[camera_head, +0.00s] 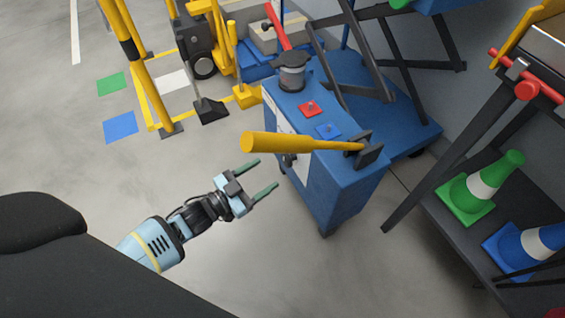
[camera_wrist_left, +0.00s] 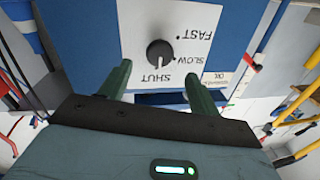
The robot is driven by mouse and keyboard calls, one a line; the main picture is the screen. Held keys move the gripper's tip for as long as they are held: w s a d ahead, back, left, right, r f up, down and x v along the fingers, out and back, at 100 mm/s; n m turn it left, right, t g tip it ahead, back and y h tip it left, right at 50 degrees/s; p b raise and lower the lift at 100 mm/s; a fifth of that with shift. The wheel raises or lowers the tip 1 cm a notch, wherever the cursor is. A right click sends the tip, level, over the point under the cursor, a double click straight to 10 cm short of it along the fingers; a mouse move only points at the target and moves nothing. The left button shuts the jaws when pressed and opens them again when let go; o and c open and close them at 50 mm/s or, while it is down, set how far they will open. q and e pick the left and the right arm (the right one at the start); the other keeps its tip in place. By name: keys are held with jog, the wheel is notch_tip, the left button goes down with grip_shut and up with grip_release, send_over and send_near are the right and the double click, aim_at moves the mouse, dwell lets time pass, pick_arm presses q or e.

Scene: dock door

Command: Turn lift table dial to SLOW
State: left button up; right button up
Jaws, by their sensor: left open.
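The dial is a round black knob (camera_wrist_left: 160,53) on a white plate (camera_wrist_left: 195,22) marked FAST, SLOW and SHUT, seen upside down in the left wrist view. Its pale pointer mark appears to face SHUT. The plate is on the front of the blue lift table cabinet (camera_head: 345,185); in the head view the dial is seen edge-on and partly hidden by the yellow handle. My left gripper (camera_head: 268,174) is open and empty, its green fingers facing the cabinet front. In the left wrist view the fingertips (camera_wrist_left: 146,69) stand apart from the knob, on either side below it.
A thick yellow handle (camera_head: 290,143) sticks out above the dial. Red (camera_head: 310,108) and blue (camera_head: 327,130) pads and a dark cylinder (camera_head: 292,72) are on the cabinet top. A shelf with cones (camera_head: 480,187) stands right. Floor left of the gripper is clear.

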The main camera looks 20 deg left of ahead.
aim_at(284, 161)
pick_arm(q)
jog(key=b+x, duration=0.2)
jog(key=x, duration=0.4)
jog(key=shift+f, duration=0.15)
jog(key=shift+w+d, duration=0.2)
jog(key=shift+w, duration=0.1)
jog(key=shift+w+d, duration=0.1)
jog(key=shift+w, duration=0.1)
pick_arm(e)
notch_tip(284, 161, down, 3)
jog(key=shift+s+r, duration=0.1)
jog(key=shift+r, duration=0.05)
pick_arm(q)
jog(key=shift+c, duration=0.6)
jog(key=c, duration=0.8)
jog(key=shift+c, duration=0.2)
pick_arm(e)
jog(key=shift+r, duration=0.15)
jog(key=shift+s, duration=0.15)
